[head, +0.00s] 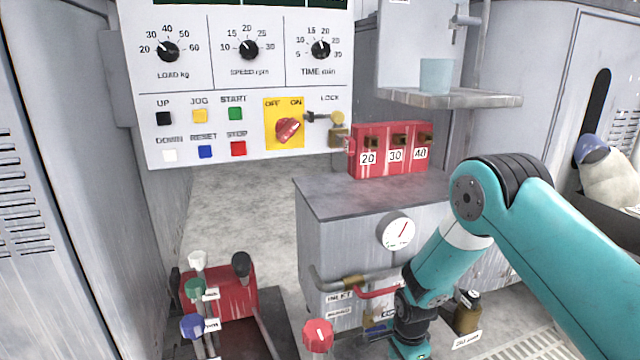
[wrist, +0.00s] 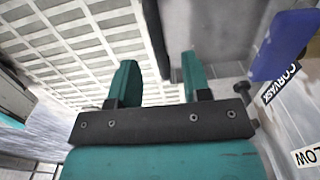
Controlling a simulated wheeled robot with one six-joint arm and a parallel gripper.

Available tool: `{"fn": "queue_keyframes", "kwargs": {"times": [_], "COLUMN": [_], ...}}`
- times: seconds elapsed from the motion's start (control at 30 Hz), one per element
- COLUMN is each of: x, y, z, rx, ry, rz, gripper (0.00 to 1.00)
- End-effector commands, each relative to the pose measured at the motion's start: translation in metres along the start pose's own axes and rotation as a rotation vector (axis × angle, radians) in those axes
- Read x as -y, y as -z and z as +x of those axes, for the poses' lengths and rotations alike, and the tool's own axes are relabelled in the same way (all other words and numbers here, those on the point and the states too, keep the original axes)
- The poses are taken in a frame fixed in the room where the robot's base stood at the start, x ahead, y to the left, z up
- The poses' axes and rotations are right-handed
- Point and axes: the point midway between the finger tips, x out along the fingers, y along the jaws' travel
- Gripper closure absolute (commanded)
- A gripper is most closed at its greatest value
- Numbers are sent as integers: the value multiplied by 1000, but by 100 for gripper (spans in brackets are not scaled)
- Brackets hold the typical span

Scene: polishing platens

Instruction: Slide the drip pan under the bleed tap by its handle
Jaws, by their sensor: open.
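My gripper's two teal fingers (wrist: 161,82) are open and apart in the wrist view. A dark narrow bar (wrist: 153,35) shows beyond the gap between them; I cannot tell whether it is the drip pan's handle. No drip pan can be made out for sure in either view. In the head view my arm reaches down in front of the grey cabinet, and the fingertips are out of frame. A red round knob (head: 318,336) stands low in front of the cabinet; I cannot tell whether it belongs to the bleed tap.
The grey cabinet (head: 335,240) carries a gauge (head: 397,232), pipes and red numbered blocks (head: 372,172). A red lever block (head: 235,292) stands left of it. A brown bottle (head: 467,312) stands right of my arm. Floor grating (wrist: 70,45) and a blue object (wrist: 282,45) show in the wrist view.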

Motion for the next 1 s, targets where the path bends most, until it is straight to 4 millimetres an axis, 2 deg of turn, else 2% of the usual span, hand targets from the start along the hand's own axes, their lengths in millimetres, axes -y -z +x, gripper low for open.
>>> {"fn": "queue_keyframes", "kwargs": {"times": [0.03,0.3,0.43,0.67,0.77,0.87,0.97,1.0], "x": [1,0,1,0,0,-4,-17,-26], "y": [0,0,0,0,-3,-12,-28,-35], "z": [-23,-92,-117,-140,-159,-205,-273,-302], "rx": [0,0,0,1,10,38,79,96], "ry": [2,1,2,-1,9,28,65,81], "rz": [0,0,0,-2,-39,-158,-362,-457], "gripper": [56,56,56,56,56,56,56,56]}}
